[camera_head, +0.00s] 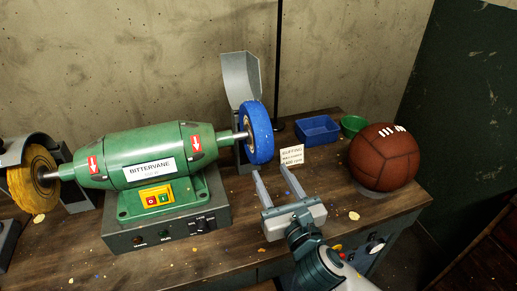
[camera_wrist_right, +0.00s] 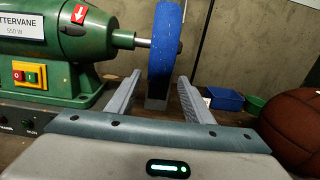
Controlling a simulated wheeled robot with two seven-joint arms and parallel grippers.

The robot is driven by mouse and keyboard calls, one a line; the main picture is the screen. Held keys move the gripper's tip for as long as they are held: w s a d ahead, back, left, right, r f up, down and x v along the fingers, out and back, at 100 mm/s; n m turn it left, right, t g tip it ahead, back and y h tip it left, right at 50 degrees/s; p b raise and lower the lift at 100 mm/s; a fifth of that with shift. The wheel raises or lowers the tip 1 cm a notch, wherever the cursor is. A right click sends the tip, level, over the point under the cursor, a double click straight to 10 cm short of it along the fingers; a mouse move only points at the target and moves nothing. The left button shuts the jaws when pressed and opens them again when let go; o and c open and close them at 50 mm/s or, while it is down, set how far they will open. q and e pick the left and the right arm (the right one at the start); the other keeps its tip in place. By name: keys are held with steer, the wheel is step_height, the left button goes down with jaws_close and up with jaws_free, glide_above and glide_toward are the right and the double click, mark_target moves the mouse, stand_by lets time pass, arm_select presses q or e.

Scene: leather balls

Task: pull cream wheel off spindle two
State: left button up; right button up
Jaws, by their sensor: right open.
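A green bench grinder (camera_head: 140,150) stands on the wooden bench and also shows in the right wrist view (camera_wrist_right: 70,50). A blue wheel (camera_head: 260,132) is on its right spindle (camera_head: 228,137); it also shows in the right wrist view (camera_wrist_right: 165,45). A yellow wheel (camera_head: 33,180) is on its left spindle. I see no cream-coloured wheel. My right gripper (camera_head: 271,172) is open and empty, just in front of and below the blue wheel. In the right wrist view its fingers (camera_wrist_right: 159,80) point toward the wheel, one to each side. My left gripper is not in view.
A grey guard (camera_head: 240,78) stands behind the blue wheel. A small sign (camera_head: 291,156), a blue bin (camera_head: 318,130), a green bowl (camera_head: 352,125) and a brown leather ball (camera_head: 384,158) are to the right. A concrete wall (camera_head: 150,60) is behind the bench.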

mark_target(258, 149)
steer(key=p+x, duration=0.1)
steer(key=x, duration=0.8)
steer(key=shift+w, duration=0.15)
steer(key=shift+x, duration=0.9)
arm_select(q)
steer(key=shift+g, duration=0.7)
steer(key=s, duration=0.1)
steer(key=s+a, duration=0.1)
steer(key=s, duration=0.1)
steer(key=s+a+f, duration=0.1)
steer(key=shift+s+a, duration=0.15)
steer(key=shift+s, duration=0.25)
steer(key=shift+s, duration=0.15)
arm_select(e)
steer(key=shift+c, duration=0.4)
steer(key=shift+f, duration=0.1)
steer(key=c, duration=1)
jaws_close()
arm_select(q)
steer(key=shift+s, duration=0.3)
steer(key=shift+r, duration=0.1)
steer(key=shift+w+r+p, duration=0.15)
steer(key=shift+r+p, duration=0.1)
steer(key=shift+p, duration=0.2)
arm_select(e)
steer(key=shift+w+d, duration=0.25)
steer(key=shift+d, duration=0.5)
